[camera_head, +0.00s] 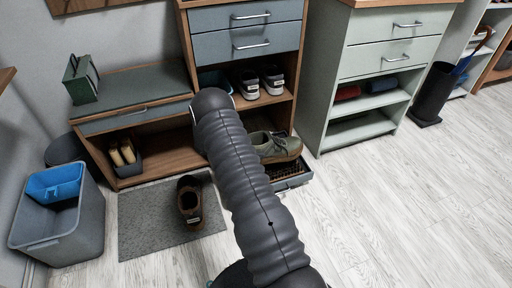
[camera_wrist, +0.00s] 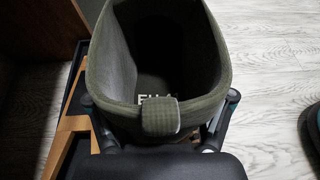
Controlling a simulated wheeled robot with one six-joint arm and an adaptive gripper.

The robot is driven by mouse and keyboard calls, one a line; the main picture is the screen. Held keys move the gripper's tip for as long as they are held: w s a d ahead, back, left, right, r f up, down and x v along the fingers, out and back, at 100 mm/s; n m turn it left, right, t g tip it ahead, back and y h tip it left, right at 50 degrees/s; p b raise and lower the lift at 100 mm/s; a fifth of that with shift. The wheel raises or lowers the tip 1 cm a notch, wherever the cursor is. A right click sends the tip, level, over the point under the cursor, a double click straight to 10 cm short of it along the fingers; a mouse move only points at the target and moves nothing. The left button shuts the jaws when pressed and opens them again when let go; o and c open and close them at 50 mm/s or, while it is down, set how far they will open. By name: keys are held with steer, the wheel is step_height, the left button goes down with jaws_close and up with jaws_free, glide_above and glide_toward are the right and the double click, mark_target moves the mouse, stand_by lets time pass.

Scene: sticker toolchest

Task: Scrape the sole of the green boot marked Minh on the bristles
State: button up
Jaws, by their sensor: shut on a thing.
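A green boot (camera_head: 277,147) with a pale sole shows right of my arm in the head view, over a dark bristled tray (camera_head: 292,170) at the foot of the wooden chest. In the wrist view, the open top of the green boot (camera_wrist: 158,35) faces the camera. My gripper (camera_wrist: 160,112) is shut on it, with a finger at each side of the collar. Pale letters inside the boot are partly covered by a tab, and I cannot read a full name. The sole and bristles are hidden in the wrist view. I cannot tell whether they touch.
A brown boot (camera_head: 190,203) stands on the grey mat (camera_head: 145,222). A grey bin (camera_head: 62,232) with a blue insert is at the left. Sneakers (camera_head: 260,82) sit on the chest shelf. A pale green cabinet (camera_head: 370,70) stands at the right.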

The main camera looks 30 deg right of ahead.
steer(key=shift+w+a+f+b, duration=0.15)
steer(key=shift+f+b, duration=0.3)
steer(key=shift+f, duration=0.5)
steer(key=shift+f+b, duration=0.8)
steer(key=shift+f, duration=0.95)
steer(key=shift+f+b, duration=0.4)
steer(key=shift+f, duration=0.05)
